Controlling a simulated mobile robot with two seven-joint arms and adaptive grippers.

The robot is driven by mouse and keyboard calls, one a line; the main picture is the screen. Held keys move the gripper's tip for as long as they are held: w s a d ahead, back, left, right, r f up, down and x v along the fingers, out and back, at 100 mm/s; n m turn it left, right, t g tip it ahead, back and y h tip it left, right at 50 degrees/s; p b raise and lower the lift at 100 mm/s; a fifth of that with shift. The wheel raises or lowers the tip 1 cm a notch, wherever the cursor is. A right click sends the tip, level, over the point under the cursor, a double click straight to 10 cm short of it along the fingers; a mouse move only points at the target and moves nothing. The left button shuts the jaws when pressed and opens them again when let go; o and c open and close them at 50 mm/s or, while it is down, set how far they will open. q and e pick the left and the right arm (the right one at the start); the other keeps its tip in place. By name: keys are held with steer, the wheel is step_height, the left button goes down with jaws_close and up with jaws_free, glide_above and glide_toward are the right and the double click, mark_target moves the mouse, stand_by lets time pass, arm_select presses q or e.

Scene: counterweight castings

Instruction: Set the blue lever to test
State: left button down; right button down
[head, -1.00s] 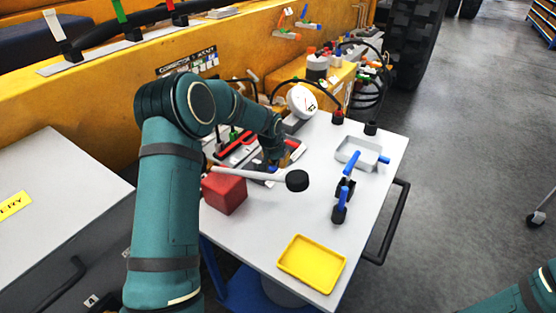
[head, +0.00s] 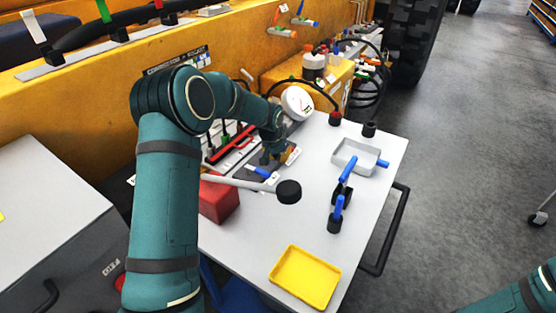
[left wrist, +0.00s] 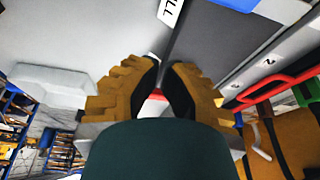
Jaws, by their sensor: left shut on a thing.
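The blue lever (head: 258,172) shows as a short blue piece beside my left gripper, low on the dark panel at the back of the table. My left gripper (head: 276,160) reaches down to it from my arched arm. In the left wrist view its two tan, black-padded fingers (left wrist: 162,88) are closed in towards each other. The gripper is shut on what seems to be the blue lever, but the held part is mostly hidden by the fingers. A white label ending in "LL" (left wrist: 170,10) lies just beyond the fingertips. My right gripper is out of view.
A red block (head: 218,200) and a pale rod with a black knob (head: 288,191) are close by my arm. A yellow tray (head: 305,278), blue-handled pieces (head: 338,207) and a grey tray (head: 345,158) stand farther right. The table's front middle is clear.

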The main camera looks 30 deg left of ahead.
arm_select(q)
steer(key=s+v, duration=0.1)
steer(key=v, duration=0.8)
steer(key=shift+p, duration=0.35)
steer(key=shift+s, duration=0.1)
